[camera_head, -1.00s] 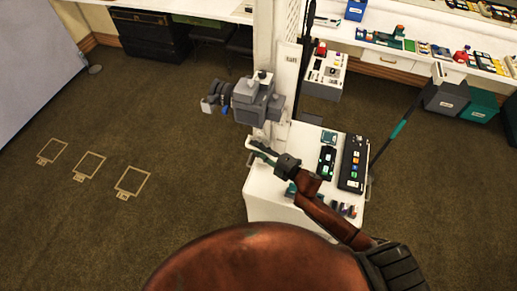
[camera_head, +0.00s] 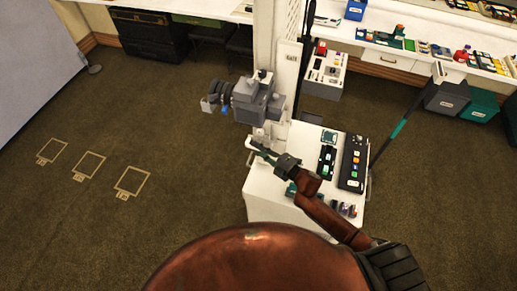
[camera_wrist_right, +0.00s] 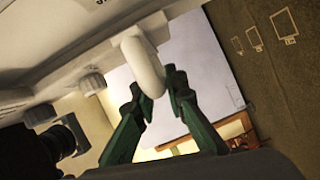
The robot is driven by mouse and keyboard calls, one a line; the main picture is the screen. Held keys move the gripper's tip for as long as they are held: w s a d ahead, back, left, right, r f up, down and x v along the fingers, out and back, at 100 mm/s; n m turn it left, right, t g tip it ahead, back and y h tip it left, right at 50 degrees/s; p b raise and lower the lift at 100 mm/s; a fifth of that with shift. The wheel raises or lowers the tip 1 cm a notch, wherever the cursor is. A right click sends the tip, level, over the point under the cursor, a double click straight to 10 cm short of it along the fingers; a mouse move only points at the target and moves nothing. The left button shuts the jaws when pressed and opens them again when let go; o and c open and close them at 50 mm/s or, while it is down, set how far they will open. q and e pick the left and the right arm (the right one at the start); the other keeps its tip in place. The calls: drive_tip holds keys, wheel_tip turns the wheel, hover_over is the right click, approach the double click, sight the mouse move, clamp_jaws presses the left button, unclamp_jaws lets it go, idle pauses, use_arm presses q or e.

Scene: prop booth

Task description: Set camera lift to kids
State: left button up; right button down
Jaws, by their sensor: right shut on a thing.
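The camera lift has a tall white column (camera_head: 265,35) with a grey camera (camera_head: 255,100) mounted on its side, lens facing left. A white loop handle (camera_head: 249,143) sticks out below the camera. My right gripper (camera_head: 262,150) is at this handle. In the right wrist view, the green fingers of the right gripper (camera_wrist_right: 155,92) are shut on the curved white handle (camera_wrist_right: 143,60), one on each side. Part of the grip is hidden by the fingers. A small label shows on the column, but I cannot read it. My left gripper is not in view.
A white cart (camera_head: 270,208) with dark control panels (camera_head: 353,162) stands just under my right arm. A thin dark pole (camera_head: 405,118) leans to its right. Counters with props line the back. The carpet (camera_head: 120,130) on the left is open, with taped outlines.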

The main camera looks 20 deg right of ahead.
wheel_tip(320, 180, down, 9)
drive_tip(key=b, duration=0.5)
drive_tip(key=shift+b, duration=0.35)
drive_tip(key=shift+r, duration=0.15)
drive_tip(key=c, duration=2)
unclamp_jaws()
drive_tip(key=shift+o, duration=0.2)
drive_tip(key=v, duration=1.2)
drive_tip(key=shift+r, duration=0.1)
